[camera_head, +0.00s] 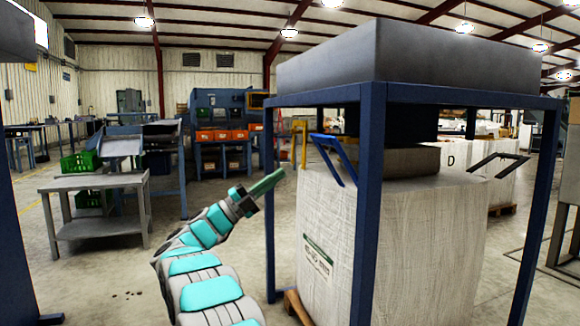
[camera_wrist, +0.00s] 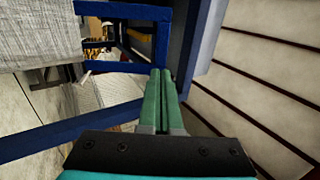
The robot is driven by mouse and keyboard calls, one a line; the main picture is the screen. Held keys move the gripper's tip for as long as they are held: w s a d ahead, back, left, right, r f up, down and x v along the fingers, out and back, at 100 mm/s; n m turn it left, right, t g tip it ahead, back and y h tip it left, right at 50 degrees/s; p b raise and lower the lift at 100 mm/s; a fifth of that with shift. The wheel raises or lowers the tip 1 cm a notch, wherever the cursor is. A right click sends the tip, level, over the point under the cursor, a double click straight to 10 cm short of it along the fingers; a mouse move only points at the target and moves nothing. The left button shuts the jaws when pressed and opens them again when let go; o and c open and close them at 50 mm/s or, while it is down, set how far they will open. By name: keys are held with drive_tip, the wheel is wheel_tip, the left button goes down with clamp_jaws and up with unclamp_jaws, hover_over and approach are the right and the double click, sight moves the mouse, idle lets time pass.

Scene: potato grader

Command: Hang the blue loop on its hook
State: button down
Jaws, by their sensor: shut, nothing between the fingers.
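The blue loop (camera_head: 335,158) is a flat strap loop standing up from the near top corner of a large white bulk bag (camera_head: 325,225). It leans up and to the left, and no hook shows through it. My gripper (camera_head: 280,174) has green fingers and points up and right, left of the bag and the blue loop, with a gap between them in the picture. In the wrist view its fingers (camera_wrist: 161,80) lie together with nothing between them. Blue bars (camera_wrist: 120,67) show beyond the fingertips there; I cannot tell whether any is the loop. I cannot make out the hook.
A blue steel frame (camera_head: 369,200) surrounds the bag, with a near post right of the blue loop and a grey hopper (camera_head: 400,60) on top. A yellow loop (camera_head: 300,140) and a black loop (camera_head: 500,162) stand at other corners. Open floor lies left, before a grey table (camera_head: 95,183).

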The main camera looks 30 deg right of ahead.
sight(323, 142)
drive_tip(key=x, duration=1.3)
drive_tip(key=shift+d+r, duration=0.1)
drive_tip(key=shift+r, duration=0.05)
drive_tip(key=shift+r+t, duration=0.1)
drive_tip(key=shift+t, duration=0.2)
